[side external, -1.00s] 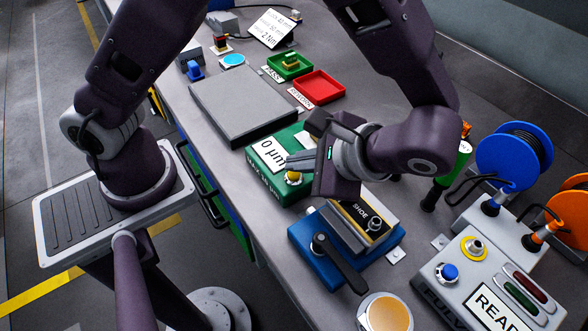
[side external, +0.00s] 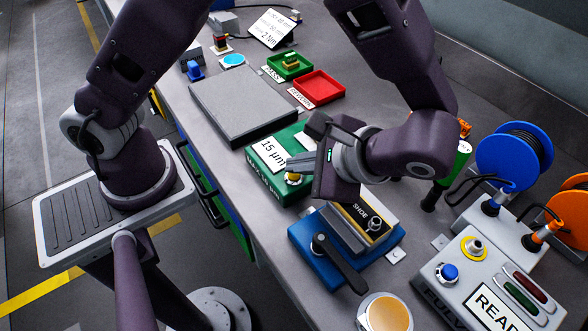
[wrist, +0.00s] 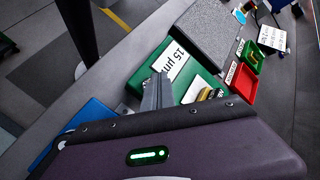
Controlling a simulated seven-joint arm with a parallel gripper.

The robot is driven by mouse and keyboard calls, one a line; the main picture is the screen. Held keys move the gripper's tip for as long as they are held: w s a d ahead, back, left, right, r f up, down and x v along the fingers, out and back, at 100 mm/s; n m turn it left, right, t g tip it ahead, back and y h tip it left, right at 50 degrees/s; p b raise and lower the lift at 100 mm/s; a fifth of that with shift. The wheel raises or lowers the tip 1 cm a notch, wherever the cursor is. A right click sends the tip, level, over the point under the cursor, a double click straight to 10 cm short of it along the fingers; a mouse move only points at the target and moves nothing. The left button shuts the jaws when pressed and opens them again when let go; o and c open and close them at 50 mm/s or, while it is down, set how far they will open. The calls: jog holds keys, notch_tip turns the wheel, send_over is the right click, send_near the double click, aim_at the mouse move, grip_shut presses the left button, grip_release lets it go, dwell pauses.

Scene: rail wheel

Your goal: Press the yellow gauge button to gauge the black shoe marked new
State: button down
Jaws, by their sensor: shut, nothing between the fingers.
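The green gauge (side external: 266,184) stands mid-bench, and its white display (side external: 272,153) reads 15 µm. The display also shows in the wrist view (wrist: 174,63). The yellow gauge button (side external: 293,178) is on the gauge's near right side. My gripper (side external: 291,164) is shut and empty, with its fingertips right at the button; I cannot tell whether they touch it. The wrist view shows the shut fingers (wrist: 155,92) over the gauge. A small black and yellowish part (wrist: 206,95) shows beside the display, partly hidden by my gripper; I cannot read a "new" mark on it.
A blue clamp fixture (side external: 308,240) with a black lever and a plate marked SHOE stands just in front. A grey slab (side external: 240,105) lies behind the gauge. Green (side external: 290,66) and red (side external: 319,87) trays are at the back. A control box (side external: 490,285) stands at right.

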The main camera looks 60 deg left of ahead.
aim_at(297, 175)
jog(key=shift+r, duration=0.75)
notch_tip(297, 175, up, 5)
dwell(0.7)
jog(key=s+a+r+n+t+h, duration=0.6)
jog(key=s+a+r+t+h, duration=0.1)
jog(key=s+a+r+h, duration=0.1)
jog(key=shift+s+a+r+n+t+h, duration=0.15)
jog(key=shift+a+r+n+t+h, duration=0.25)
jog(key=shift+a, duration=0.4)
